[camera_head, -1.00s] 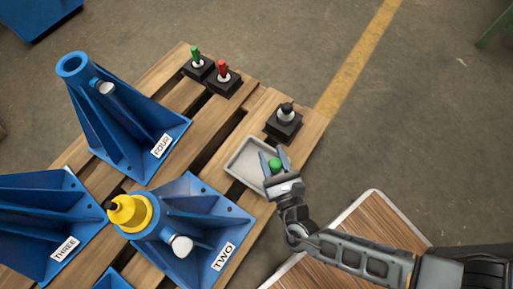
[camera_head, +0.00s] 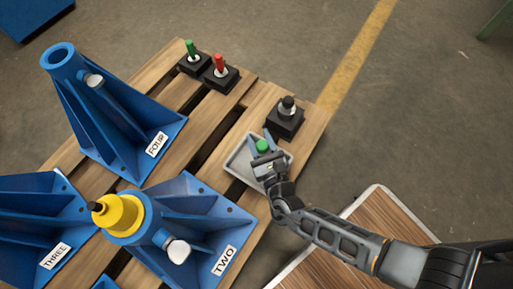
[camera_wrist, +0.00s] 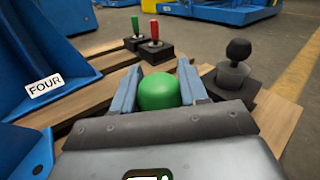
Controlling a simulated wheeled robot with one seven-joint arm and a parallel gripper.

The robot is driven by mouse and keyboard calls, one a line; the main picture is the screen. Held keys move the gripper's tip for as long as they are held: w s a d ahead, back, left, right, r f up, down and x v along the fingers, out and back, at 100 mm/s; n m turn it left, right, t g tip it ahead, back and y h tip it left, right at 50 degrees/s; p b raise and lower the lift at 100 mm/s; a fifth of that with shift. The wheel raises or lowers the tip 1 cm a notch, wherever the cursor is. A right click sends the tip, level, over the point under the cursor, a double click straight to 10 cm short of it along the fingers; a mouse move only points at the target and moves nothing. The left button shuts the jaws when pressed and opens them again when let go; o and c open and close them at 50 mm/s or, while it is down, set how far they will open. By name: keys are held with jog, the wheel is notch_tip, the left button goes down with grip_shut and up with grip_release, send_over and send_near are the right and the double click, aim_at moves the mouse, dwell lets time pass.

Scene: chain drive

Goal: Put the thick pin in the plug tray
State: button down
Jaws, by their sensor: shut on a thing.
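My gripper (camera_head: 265,143) is shut on a thick green pin (camera_head: 263,146), with one finger on each side of its rounded top. In the wrist view the green top (camera_wrist: 158,91) sits between the two blue-grey fingers; its lower part is hidden. The plug tray is a shallow light-grey tray (camera_head: 239,166) on the pallet. The gripper and pin are over the tray in the head view, and I cannot tell whether the pin touches its floor.
A black-knobbed plug on a dark block (camera_head: 285,120) stands close behind the tray. Thin green (camera_head: 191,48) and red (camera_head: 219,63) pins stand in black blocks farther back. Blue brackets marked FOUR (camera_head: 110,110), TWO (camera_head: 190,225) and THREE (camera_head: 40,215) stand left.

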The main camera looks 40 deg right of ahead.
aim_at(260, 156)
jog(key=f+b, duration=0.2)
jog(key=f, duration=0.1)
jog(key=a+f+b, duration=0.1)
jog(key=shift+w+f, duration=0.3)
jog(key=shift+f, duration=0.05)
jog(key=shift+r, duration=0.1)
jog(key=c, duration=0.6)
grip_release()
jog(key=shift+f, duration=0.2)
